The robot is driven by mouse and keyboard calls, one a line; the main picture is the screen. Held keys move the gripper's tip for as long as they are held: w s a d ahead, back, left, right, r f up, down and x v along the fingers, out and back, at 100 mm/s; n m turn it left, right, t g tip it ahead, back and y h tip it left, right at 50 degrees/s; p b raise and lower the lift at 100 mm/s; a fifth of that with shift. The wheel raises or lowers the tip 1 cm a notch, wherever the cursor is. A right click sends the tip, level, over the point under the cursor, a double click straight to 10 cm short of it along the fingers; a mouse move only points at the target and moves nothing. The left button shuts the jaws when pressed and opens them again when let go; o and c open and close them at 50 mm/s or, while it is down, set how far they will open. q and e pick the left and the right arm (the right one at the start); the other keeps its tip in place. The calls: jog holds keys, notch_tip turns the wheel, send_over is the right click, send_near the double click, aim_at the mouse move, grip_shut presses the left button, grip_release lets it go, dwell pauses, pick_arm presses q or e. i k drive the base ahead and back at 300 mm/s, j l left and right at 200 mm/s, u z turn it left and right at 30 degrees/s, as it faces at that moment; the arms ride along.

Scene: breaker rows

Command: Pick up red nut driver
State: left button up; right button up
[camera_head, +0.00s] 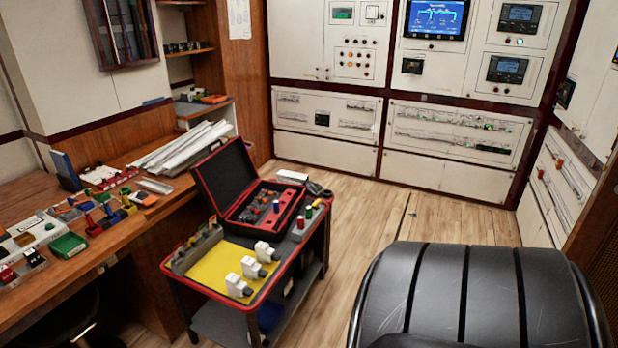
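A small red-topped upright piece (308,211), which looks like the red nut driver, stands near the right edge of the tool cart (180,290). Similar small pieces with other coloured tops stand close beside it. It is too small to make out its shaft. Neither of my grippers is in view.
White devices (248,268) stand on the cart's yellow mat (210,268). A cluttered wooden bench (130,235) runs along the left. A large black ribbed chair back (475,295) fills the lower right. Wooden floor (400,215) is clear behind and right of the cart.

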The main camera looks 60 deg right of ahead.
aim_at(300, 219)
jog(key=z, duration=1.45)
jog(key=i+l+z, duration=0.3)
jog(key=i+z, duration=0.15)
